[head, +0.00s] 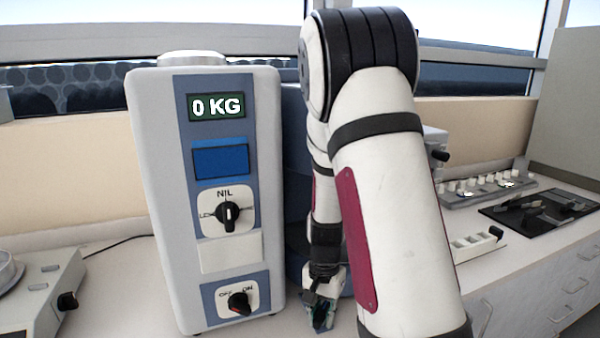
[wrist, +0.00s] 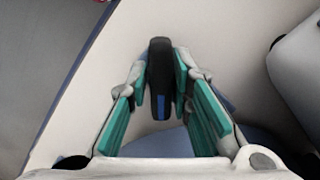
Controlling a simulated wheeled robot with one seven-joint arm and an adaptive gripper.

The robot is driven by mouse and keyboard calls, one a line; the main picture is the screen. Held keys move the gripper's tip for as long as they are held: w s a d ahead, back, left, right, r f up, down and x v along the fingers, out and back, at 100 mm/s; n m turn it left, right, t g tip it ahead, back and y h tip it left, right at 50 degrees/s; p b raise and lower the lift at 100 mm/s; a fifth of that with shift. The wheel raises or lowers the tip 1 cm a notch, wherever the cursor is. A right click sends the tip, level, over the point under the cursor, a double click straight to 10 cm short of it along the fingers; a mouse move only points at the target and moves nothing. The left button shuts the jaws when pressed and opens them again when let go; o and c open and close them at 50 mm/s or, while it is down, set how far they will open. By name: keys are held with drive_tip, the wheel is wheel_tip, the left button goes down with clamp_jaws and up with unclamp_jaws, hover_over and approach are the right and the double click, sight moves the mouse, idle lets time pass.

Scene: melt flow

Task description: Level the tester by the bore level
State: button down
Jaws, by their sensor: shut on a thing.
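A tall white cabinet with a blue front panel (head: 188,222), which I take as the tester, stands upright left of my arm. My gripper (head: 321,312) is low, just right of the cabinet's base. In the wrist view my gripper (wrist: 160,95) is shut on a small black knob (wrist: 159,62) with a blue mark, held between the teal pads. I cannot tell what the knob belongs to. I cannot make out a bore level.
A blue body (head: 296,150) stands behind my arm, partly hidden. A grey device with a black knob (head: 40,295) is at the lower left. A white block with slots (head: 478,243), a black tray of tools (head: 540,212) and a rack (head: 485,190) lie on the right bench.

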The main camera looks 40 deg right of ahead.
drive_tip(key=shift+a+m, duration=0.15)
drive_tip(key=shift+m, duration=0.65)
drive_tip(key=shift+m+p, duration=0.5)
drive_tip(key=shift+m, duration=0.9)
drive_tip(key=shift+m+p, duration=0.45)
drive_tip(key=shift+m, duration=0.95)
drive_tip(key=c, duration=1.5)
unclamp_jaws()
drive_tip(key=shift+m, duration=0.3)
drive_tip(key=shift+o, duration=0.2)
